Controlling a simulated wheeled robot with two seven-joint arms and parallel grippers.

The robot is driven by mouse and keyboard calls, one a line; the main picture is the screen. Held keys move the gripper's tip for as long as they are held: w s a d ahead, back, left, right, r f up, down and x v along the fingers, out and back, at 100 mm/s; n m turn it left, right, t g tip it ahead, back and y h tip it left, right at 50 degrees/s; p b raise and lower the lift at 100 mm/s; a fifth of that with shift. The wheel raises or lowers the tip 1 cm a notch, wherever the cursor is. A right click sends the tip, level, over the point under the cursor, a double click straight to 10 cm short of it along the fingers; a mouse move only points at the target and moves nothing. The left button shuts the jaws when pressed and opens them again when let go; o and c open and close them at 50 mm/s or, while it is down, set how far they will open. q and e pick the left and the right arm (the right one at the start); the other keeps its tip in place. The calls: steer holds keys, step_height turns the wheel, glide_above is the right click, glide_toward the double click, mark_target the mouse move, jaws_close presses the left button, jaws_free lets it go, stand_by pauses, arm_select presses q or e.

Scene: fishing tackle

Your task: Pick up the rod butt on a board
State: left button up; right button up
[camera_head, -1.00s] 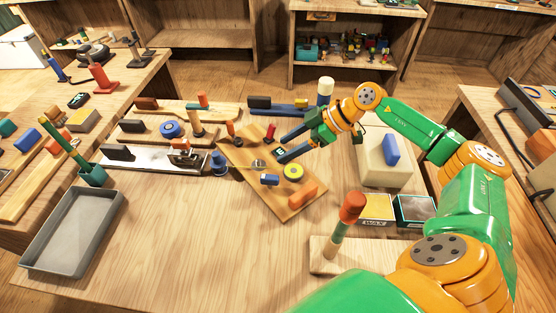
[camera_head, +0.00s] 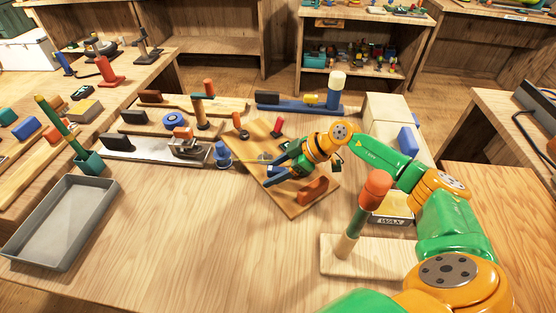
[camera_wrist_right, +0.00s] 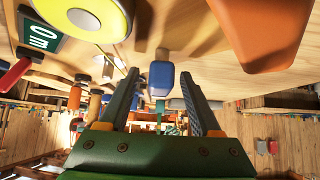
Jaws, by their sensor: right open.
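The tilted wooden board (camera_head: 259,187) lies mid-table with several small parts on it. In the right wrist view a blue block-like piece with a grey end (camera_wrist_right: 161,80) appears between my fingers; I cannot tell for certain that it is the rod butt. My right gripper (camera_head: 276,168) is over the board's middle, pointing left, and hides parts there. Its fingers (camera_wrist_right: 160,74) are open, with the blue piece apart from both. An orange block (camera_head: 313,191) is on the board's near right end. My left gripper is out of view.
An orange-topped upright handle (camera_head: 375,188) stands on a pale board at the front right, beside my arm. A blue spool-like piece (camera_head: 222,154) stands left of the tilted board. A grey tray (camera_head: 62,262) is at left. The front middle of the table is clear.

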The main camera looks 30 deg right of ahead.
steer(key=shift+w+f, duration=0.1)
steer(key=shift+f, duration=0.1)
jaws_close()
steer(key=shift+r, duration=0.15)
stand_by(1.1)
